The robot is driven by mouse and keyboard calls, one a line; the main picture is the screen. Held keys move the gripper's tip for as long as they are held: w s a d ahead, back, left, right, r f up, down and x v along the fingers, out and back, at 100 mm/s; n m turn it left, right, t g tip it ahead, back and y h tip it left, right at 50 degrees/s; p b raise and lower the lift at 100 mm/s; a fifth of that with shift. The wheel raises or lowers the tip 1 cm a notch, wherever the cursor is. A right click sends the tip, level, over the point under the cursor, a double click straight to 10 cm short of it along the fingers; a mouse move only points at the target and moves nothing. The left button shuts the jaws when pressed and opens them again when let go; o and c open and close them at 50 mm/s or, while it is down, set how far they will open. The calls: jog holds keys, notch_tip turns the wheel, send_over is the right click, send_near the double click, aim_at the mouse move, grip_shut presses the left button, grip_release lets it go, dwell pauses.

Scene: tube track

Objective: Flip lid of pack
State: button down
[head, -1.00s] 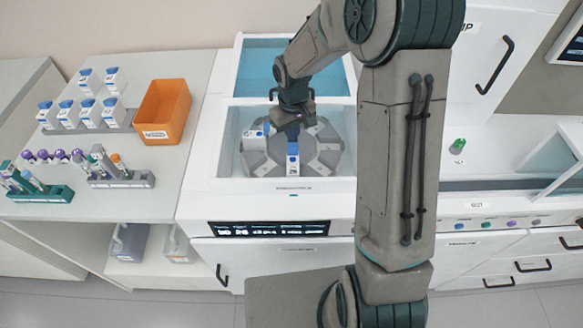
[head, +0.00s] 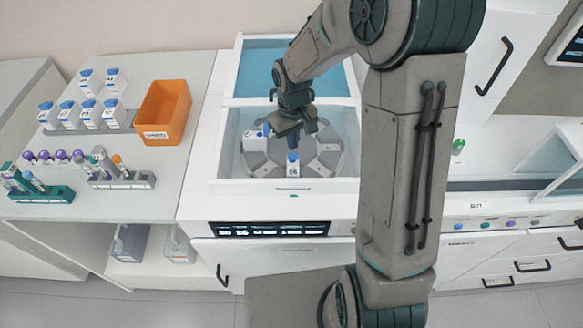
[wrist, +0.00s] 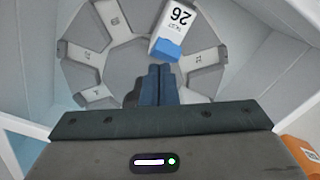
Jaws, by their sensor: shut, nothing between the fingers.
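A white pack with a blue lid (head: 293,160) stands at the front of the grey carousel (head: 325,160). It also shows in the wrist view as a white pack marked 26 (wrist: 178,28), its blue lid side facing my fingers. My gripper (wrist: 158,70) is shut and empty, its fingertips close to the blue lid; I cannot tell whether they touch. In the head view my gripper is above the carousel, behind this pack. Whether the lid is fully down is too small to tell.
The carousel lies in a white-walled bay (head: 228,150), with a blue-floored bay behind. On the left bench stand several more blue-topped packs (head: 88,112), an orange bin (head: 163,110) and tube racks (head: 122,180). Other carousel slots look empty.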

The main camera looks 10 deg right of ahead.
jog(key=shift+s+r, duration=0.15)
jog(key=shift+s, duration=0.05)
jog(key=shift+s+f+b, duration=0.2)
jog(key=shift+f+b, duration=0.1)
notch_tip(320, 180, up, 7)
jog(key=p, duration=0.5)
dwell(0.5)
dwell(0.5)
